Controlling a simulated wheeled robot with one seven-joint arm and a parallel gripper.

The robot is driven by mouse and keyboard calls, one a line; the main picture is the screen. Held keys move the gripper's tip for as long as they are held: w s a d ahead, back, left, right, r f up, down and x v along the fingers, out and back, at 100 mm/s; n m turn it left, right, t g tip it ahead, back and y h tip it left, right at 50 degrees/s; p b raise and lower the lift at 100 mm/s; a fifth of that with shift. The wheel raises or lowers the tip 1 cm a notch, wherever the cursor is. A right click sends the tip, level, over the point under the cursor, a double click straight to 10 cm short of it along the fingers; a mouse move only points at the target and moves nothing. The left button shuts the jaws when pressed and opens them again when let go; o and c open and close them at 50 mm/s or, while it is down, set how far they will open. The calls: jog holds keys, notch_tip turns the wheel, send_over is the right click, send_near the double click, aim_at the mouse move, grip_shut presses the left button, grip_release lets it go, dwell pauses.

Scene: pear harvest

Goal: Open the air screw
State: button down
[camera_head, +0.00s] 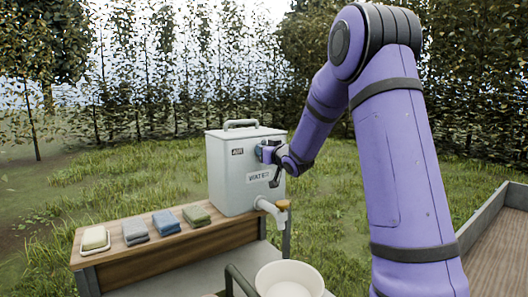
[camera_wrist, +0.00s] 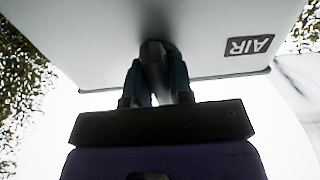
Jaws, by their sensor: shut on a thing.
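The pale grey water container (camera_head: 228,175) stands on the wooden bench, with an AIR label (camera_head: 237,151) and a WATER label on its front. My gripper (camera_head: 266,152) is at the upper right of the container's front, to the right of the AIR label. In the wrist view my gripper (camera_wrist: 156,85) has its fingers closed around the dark air screw (camera_wrist: 152,48), which sticks out from the container's wall (camera_wrist: 95,50). The fingers hide much of the screw, and I cannot tell how far it is turned.
Folded cloths (camera_head: 167,222) and a soap dish (camera_head: 95,239) lie on the bench (camera_head: 160,261). Grass surrounds the bench.

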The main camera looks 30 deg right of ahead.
jog(key=shift+f, duration=0.1)
jog(key=c, duration=1)
grip_release()
jog(key=s, duration=1)
jog(key=shift+s+d, duration=0.2)
jog(key=shift+s, duration=0.2)
jog(key=s+a+g, duration=0.4)
jog(key=s+a, duration=0.2)
jog(key=s, duration=0.5)
jog(key=s+a+g, duration=0.4)
jog(key=s+a, duration=0.2)
jog(key=s, duration=0.6)
jog(key=s+a+g, duration=0.4)
jog(key=s+a, duration=0.2)
jog(key=s, duration=0.5)
jog(key=shift+s+a+f+m+g+h, duration=0.1)
jog(key=shift+s+a+m+g+h, duration=0.2)
jog(key=shift+a+g, duration=0.1)
